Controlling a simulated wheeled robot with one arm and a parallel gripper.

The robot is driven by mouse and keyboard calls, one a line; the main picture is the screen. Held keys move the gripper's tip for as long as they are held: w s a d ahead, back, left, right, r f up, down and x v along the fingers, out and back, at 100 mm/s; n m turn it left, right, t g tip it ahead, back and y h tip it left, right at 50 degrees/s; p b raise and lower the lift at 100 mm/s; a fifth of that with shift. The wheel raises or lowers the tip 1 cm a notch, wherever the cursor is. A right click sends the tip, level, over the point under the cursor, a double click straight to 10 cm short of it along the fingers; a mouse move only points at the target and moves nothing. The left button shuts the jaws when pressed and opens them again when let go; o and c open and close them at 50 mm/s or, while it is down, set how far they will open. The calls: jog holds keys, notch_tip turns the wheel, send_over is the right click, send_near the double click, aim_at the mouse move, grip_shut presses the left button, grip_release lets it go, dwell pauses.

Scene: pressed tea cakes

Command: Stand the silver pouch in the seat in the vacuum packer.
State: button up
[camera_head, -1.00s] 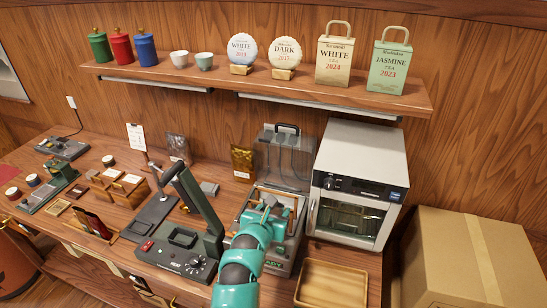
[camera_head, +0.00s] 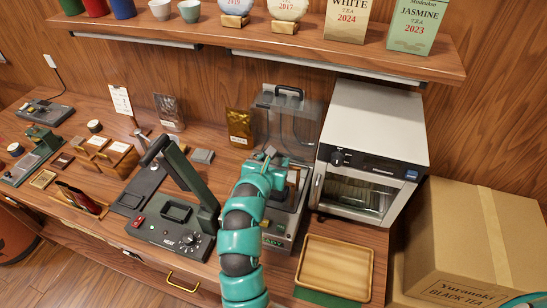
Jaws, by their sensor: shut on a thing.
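The vacuum packer (camera_head: 276,240) stands on the bench left of the white oven, with its clear lid (camera_head: 305,118) raised at the back. My gripper (camera_head: 272,160) is over the packer, pointing away from the camera. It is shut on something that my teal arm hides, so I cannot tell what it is. The seat in the packer is also hidden behind my arm and gripper. A silver-grey pouch (camera_head: 168,112) stands upright at the back of the bench, well left of my gripper and apart from it.
A gold pouch (camera_head: 240,128) stands just left of the packer's lid. The heat sealer (camera_head: 160,235) with its raised arm is close on the left. The white oven (camera_head: 372,140) is close on the right. A wooden tray (camera_head: 335,270) lies in front. The shelf (camera_head: 400,62) hangs above.

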jog(key=shift+f+b, duration=1.85)
jog(key=shift+f, duration=0.75)
jog(key=shift+s+f+b, duration=0.1)
jog(key=shift+f+b, duration=0.05)
jog(key=shift+b, duration=0.15)
jog(key=o, duration=1.3)
jog(key=b+v, duration=0.4)
jog(key=v, duration=1.2)
jog(key=shift+s+a+r, duration=0.15)
jog(key=shift+s+r, duration=0.1)
jog(key=shift+s, duration=0.4)
